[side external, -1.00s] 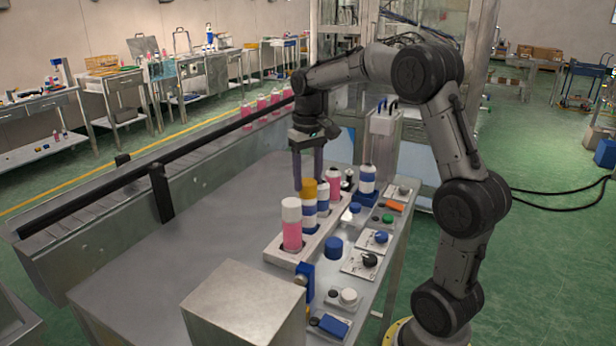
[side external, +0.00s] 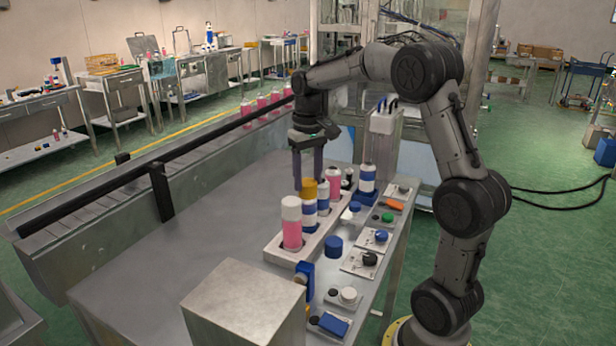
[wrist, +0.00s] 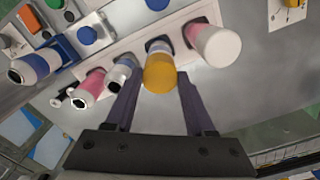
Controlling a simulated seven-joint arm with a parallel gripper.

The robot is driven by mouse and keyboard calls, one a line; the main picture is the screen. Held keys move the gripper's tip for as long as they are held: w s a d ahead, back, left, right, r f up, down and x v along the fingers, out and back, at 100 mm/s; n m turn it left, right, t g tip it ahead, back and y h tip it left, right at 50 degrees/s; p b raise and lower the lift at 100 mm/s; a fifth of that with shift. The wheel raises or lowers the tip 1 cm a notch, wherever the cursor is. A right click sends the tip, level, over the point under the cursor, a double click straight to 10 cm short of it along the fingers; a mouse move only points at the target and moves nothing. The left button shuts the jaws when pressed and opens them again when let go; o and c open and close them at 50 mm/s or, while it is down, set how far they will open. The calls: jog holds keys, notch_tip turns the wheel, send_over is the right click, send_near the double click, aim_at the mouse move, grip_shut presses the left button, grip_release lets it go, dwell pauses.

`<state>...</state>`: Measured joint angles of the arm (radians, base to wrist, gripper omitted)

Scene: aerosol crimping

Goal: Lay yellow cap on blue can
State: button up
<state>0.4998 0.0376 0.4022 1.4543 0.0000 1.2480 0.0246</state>
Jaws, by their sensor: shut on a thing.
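The yellow cap (side external: 309,189) is at the top of the blue-and-white can (side external: 309,214) in the pale rack. I cannot tell whether it is fully seated. In the wrist view the yellow cap (wrist: 160,74) lies between the fingers, with part of the blue-and-white can (wrist: 158,46) showing behind it. My gripper (side external: 308,188) points down from above, with its fingers shut on the cap's sides. It also shows in the wrist view (wrist: 155,80).
A pink can (side external: 292,235) with a white cap stands in front in the same rack (side external: 276,255); more cans stand behind. Right of the rack are a blue cylinder (side external: 333,247) and several button panels. A metal box (side external: 243,305) stands in front. The left tabletop is clear.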

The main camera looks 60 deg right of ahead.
dwell(0.4)
jog(key=o, duration=0.9)
notch_tip(320, 180, up, 12)
dwell(1.6)
dwell(0.3)
